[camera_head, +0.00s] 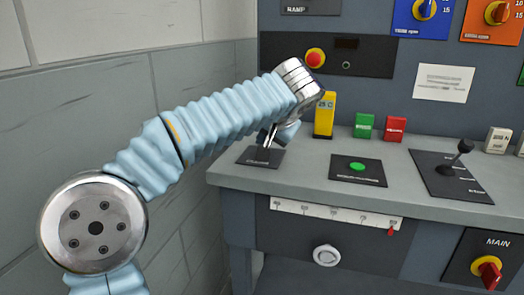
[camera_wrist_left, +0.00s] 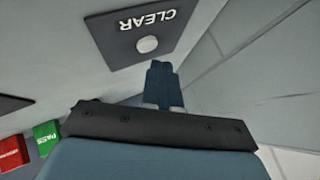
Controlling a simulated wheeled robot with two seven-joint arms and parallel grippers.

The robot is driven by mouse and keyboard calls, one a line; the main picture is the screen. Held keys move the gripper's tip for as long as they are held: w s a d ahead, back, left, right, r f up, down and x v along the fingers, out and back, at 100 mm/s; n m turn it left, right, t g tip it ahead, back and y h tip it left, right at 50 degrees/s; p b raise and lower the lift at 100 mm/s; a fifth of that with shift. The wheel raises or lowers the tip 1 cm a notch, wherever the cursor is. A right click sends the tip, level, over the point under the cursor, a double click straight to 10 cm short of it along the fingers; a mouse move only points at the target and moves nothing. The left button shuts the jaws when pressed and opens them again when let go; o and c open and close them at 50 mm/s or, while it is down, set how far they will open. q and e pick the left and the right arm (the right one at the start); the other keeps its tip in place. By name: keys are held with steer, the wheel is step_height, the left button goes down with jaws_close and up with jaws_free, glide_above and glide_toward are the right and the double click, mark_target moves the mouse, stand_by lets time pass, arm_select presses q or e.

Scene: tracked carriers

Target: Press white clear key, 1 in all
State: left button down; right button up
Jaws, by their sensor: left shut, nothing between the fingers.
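The white clear key (camera_wrist_left: 147,44) is a round button on a black plate lettered CLEAR (camera_wrist_left: 112,28) in the left wrist view. In the head view the same plate (camera_head: 258,157) lies at the left end of the grey console top, and my gripper hides the key there. My left gripper (camera_wrist_left: 160,68) is shut and empty, its fingertips close to the plate's edge, just beside the key. In the head view, the left gripper (camera_head: 270,139) points down over the plate. Whether it touches anything cannot be told. My right gripper is not in view.
A green button (camera_head: 357,167) sits on a plate to the right, with a joystick (camera_head: 461,152) beyond. A yellow block (camera_head: 325,114), a green block (camera_head: 363,125) and a red block (camera_head: 395,128) stand behind. A tiled wall (camera_head: 90,110) is on the left.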

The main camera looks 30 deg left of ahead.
arm_select(q)
step_height(320, 180, up, 5)
steer(key=p, duration=0.5)
steer(key=shift+r, duration=0.1)
stand_by(0.8)
